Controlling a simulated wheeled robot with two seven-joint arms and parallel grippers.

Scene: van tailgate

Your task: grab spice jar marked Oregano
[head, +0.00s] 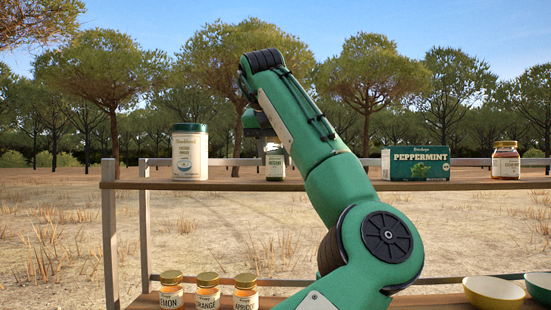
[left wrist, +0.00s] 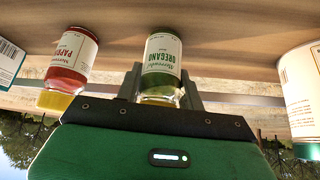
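In the left wrist view, which is upside down, the Oregano jar (left wrist: 161,65) reads clearly. My left gripper (head: 264,142) is at the jar's upper part, reaching down from above. In the left wrist view the left gripper (left wrist: 161,80) has one finger on each side of the jar. It looks open, and whether the fingers touch the glass is unclear. The jar's top is partly hidden by the gripper body. My right gripper is out of view.
A Peppermint box (head: 416,163) and another jar (head: 506,160) stand farther right. Below are several jars (head: 208,294) and bowls (head: 493,292).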

